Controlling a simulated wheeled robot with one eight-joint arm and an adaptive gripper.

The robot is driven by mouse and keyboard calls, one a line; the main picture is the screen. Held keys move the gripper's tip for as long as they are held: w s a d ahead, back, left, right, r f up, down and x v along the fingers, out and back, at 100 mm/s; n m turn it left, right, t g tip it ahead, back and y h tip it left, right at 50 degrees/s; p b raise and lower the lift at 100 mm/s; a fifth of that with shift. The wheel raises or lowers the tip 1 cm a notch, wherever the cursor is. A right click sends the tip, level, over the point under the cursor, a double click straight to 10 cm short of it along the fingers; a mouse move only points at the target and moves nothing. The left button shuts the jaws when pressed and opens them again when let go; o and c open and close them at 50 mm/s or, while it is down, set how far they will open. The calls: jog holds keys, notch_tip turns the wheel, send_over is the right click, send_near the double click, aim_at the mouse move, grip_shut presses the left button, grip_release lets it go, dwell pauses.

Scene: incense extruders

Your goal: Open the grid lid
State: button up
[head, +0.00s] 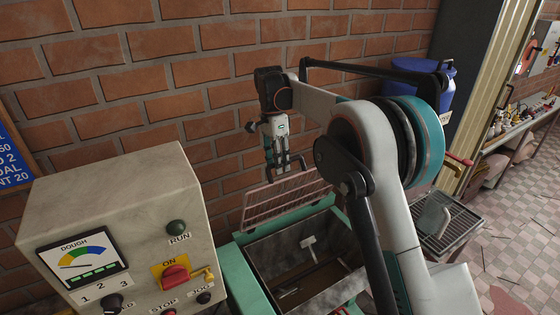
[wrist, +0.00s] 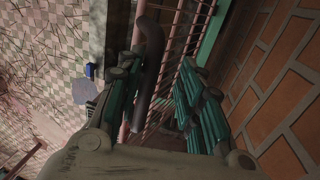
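The pink-framed grid lid (head: 287,200) is raised and tilted up toward the brick wall, at the back of the green-edged machine trough (head: 262,278). The trough's opening is uncovered, with a paddle showing inside. My gripper (head: 285,168) points down at the lid's upper edge. In the wrist view the lid's bars (wrist: 181,40) run behind my gripper (wrist: 163,75). Its two teal fingers stand apart, on either side of a dark curved handle (wrist: 151,50). A gap shows on the right of the handle; contact on the left is unclear.
A control box (head: 130,225) with a dial and buttons stands at the left front. The brick wall (head: 190,80) is close behind the lid. A grated tray (head: 450,228) and a blue barrel (head: 425,75) are at the right. Tiled floor lies beyond.

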jog(key=shift+s+d+r, duration=0.2)
jog(key=shift+d+r, duration=0.15)
jog(key=shift+d, duration=0.05)
notch_tip(320, 180, up, 12)
jog(key=w+a, duration=0.1)
jog(key=w, duration=0.1)
jog(key=shift+a+f, duration=0.15)
dwell(0.4)
